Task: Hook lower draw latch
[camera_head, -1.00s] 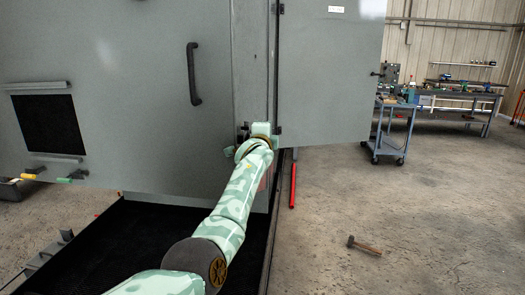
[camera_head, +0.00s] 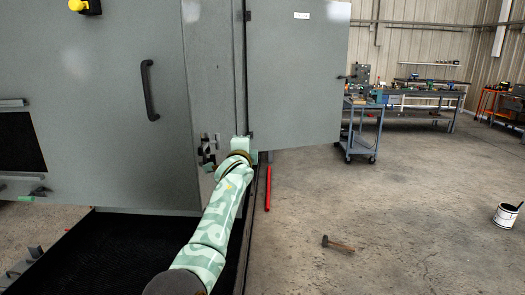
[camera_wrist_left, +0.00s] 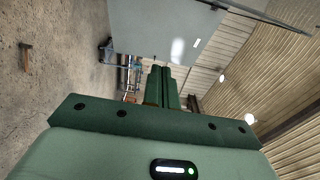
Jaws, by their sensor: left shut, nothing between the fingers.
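The lower draw latch (camera_head: 207,150) is a small dark and metal fitting on the grey enclosure's front, near its right edge and left of my wrist. It is too small to tell whether it is hooked. My left gripper (camera_wrist_left: 162,72) is shut and empty in the left wrist view, its two green fingers together and pointing toward the open room. In the head view its fingers are hidden behind my pale green wrist, just right of the latch and apart from it. My right gripper is not in view.
A grey door panel (camera_head: 293,75) stands right of the enclosure (camera_head: 110,110), with a black handle (camera_head: 149,90) on the enclosure front. A red bar (camera_head: 268,188), a hammer (camera_head: 338,243) and a paint bucket (camera_head: 506,214) are on the floor. A cart (camera_head: 361,130) stands behind.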

